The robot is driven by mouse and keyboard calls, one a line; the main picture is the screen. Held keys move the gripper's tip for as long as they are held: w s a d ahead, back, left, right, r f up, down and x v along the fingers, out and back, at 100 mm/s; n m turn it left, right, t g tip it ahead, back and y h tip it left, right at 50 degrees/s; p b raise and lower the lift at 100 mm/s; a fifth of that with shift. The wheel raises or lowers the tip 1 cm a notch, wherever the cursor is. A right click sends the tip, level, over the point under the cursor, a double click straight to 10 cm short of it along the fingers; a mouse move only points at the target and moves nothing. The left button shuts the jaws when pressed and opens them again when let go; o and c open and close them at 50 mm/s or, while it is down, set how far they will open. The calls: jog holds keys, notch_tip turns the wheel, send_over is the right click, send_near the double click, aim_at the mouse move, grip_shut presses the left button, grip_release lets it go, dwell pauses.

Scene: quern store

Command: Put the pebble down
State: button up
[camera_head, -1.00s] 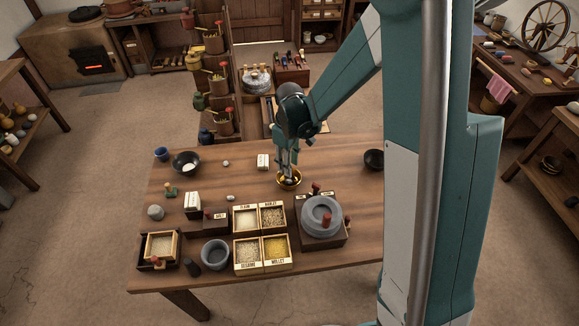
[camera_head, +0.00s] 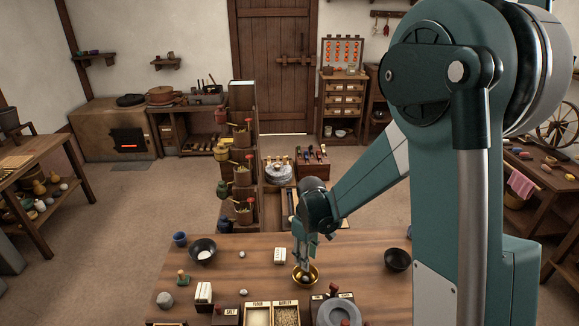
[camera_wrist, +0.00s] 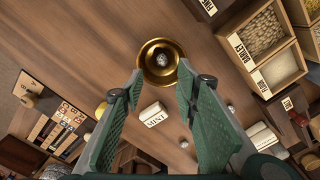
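A small grey pebble (camera_wrist: 162,60) lies inside a round brass bowl (camera_wrist: 161,42) in the wrist view. The bowl (camera_head: 315,273) stands on the wooden table in the head view, with the pebble (camera_head: 305,278) showing in it. My gripper (camera_wrist: 161,71) is open, its two green fingers apart with nothing between them. In the head view my gripper (camera_head: 302,263) is just at the bowl's far left side, pointing down. Whether a fingertip touches the bowl is too small to tell.
A block labelled MINT (camera_wrist: 153,114) lies near the bowl. Other small stones (camera_head: 242,254) rest on the table (camera_head: 350,255). Dark bowls stand left (camera_head: 203,246) and right (camera_head: 397,260). Grain boxes (camera_head: 258,314) and a quern (camera_head: 338,312) are in front.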

jog(key=shift+r, duration=0.1)
jog(key=s+d+r+m+t, duration=0.25)
jog(key=s+r, duration=0.25)
jog(key=r, duration=0.4)
jog(key=s+d+r+m+t, duration=0.15)
jog(key=s+d+r, duration=0.35)
jog(key=r, duration=0.5)
jog(key=s+d+r+m+t, duration=0.1)
jog(key=s+d+r+m, duration=0.1)
jog(key=s, duration=0.6)
jog(key=s+d+r+m+t, duration=0.1)
jog(key=s+r+m+t, duration=0.1)
jog(key=s, duration=0.7)
jog(key=shift+d+r+m, duration=0.4)
jog(key=shift+r+m, duration=0.1)
jog(key=shift+r, duration=0.85)
